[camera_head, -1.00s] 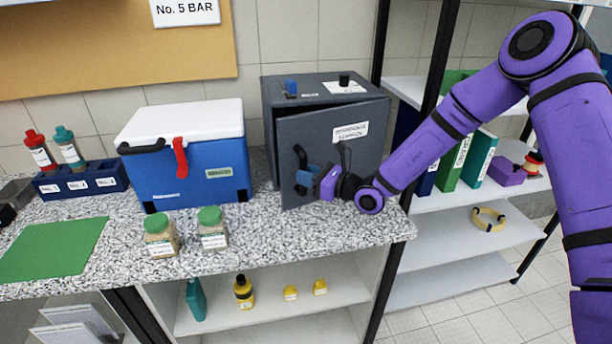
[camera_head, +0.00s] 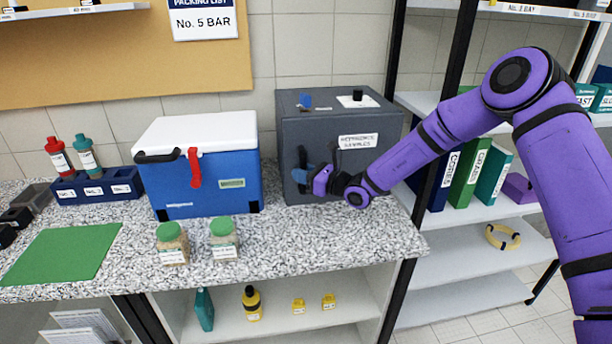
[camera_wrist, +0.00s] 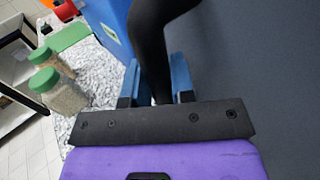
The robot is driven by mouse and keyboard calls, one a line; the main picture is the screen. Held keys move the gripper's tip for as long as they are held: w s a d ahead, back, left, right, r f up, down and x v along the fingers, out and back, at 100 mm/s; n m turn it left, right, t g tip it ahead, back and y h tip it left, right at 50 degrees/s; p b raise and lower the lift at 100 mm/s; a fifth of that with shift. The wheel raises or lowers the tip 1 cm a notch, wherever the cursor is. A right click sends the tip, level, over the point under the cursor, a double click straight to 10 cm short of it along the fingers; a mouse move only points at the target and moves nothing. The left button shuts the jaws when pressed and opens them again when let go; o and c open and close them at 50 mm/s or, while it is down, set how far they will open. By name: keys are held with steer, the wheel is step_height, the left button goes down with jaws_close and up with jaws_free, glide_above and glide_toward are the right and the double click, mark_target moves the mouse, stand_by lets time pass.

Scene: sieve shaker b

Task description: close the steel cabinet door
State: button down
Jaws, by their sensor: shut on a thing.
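The steel cabinet (camera_head: 300,102) is a dark grey box on the speckled counter, right of the blue cool box. Its door (camera_head: 360,163) faces me with a white label and lies flush with the body, with no gap that I can see. My gripper (camera_head: 302,177) is at the door's left side, its blue fingers shut on the black door handle (camera_head: 301,157). In the wrist view the handle (camera_wrist: 152,50) passes between the two blue fingers, with the grey door (camera_wrist: 255,70) filling the right side.
A blue cool box (camera_head: 215,185) with a white lid stands close left of the cabinet. Two green-lidded jars (camera_head: 172,243) (camera_head: 224,240) stand near the counter's front edge. A shelf rack (camera_head: 465,205) with binders stands to the right. The counter in front of the cabinet is clear.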

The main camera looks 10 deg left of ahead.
steer(key=shift+a+r, duration=0.15)
steer(key=c, duration=1)
jaws_free()
steer(key=shift+w, duration=0.1)
steer(key=shift+w+d, duration=0.15)
steer(key=shift+d, duration=0.1)
steer(key=shift+d, duration=0.1)
steer(key=v, duration=1)
steer(key=shift+s, duration=0.35)
steer(key=shift+d, duration=0.15)
